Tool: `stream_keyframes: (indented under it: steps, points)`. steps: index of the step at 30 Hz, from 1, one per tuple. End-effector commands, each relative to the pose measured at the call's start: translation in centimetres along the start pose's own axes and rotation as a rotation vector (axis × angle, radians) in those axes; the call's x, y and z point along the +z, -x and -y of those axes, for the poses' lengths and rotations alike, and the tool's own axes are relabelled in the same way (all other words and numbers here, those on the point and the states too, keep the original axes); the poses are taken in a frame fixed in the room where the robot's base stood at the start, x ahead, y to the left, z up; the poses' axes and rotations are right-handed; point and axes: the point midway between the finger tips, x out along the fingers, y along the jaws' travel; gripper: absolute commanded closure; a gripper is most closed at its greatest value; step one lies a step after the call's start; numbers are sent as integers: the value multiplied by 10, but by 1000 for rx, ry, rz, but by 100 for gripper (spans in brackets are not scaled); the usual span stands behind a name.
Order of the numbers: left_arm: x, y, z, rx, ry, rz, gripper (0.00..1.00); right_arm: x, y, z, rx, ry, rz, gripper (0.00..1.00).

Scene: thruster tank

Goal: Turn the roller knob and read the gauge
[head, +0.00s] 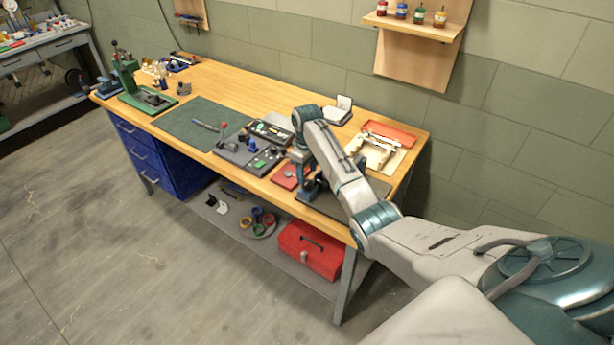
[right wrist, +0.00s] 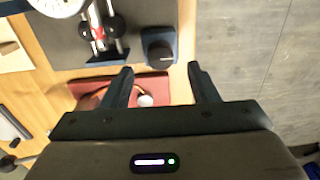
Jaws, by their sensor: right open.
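In the right wrist view, a round black knob (right wrist: 159,54) sits on a blue block at the edge of a dark plate (right wrist: 150,12). Left of it is a metal roller assembly with dark wheels (right wrist: 101,28) and a red part. The white gauge dial (right wrist: 56,4) is cut off at the top left, so its reading cannot be made out. My right gripper (right wrist: 160,68) is open, its fingertips on either side of the knob's near side in the picture; contact cannot be told. In the head view my right gripper (head: 306,184) is over the bench's front edge, and my arm hides the knob. My left gripper is not in view.
A red pad (right wrist: 120,90) with a small round item lies beneath the fingers. On the wooden bench (head: 230,85) are grey trays (head: 240,152), a green mat (head: 190,122) and a green press (head: 125,70). A red toolbox (head: 310,250) is on the lower shelf.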

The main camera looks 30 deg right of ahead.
Motion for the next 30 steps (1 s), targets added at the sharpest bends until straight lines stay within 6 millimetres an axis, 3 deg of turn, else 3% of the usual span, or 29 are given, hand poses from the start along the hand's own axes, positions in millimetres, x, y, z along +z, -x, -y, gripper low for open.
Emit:
stream_keyframes:
  steps: [9, 19, 26, 30]
  points:
    - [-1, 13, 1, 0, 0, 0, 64, 0, -38, 0, 1, -1, 1, 46]
    - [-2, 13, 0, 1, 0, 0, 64, 0, -43, 0, 2, -1, -1, 46]
    - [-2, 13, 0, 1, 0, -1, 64, 0, -42, 0, 1, -1, -1, 91]
    - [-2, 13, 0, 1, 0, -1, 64, 0, -42, 0, 1, -3, -1, 91]
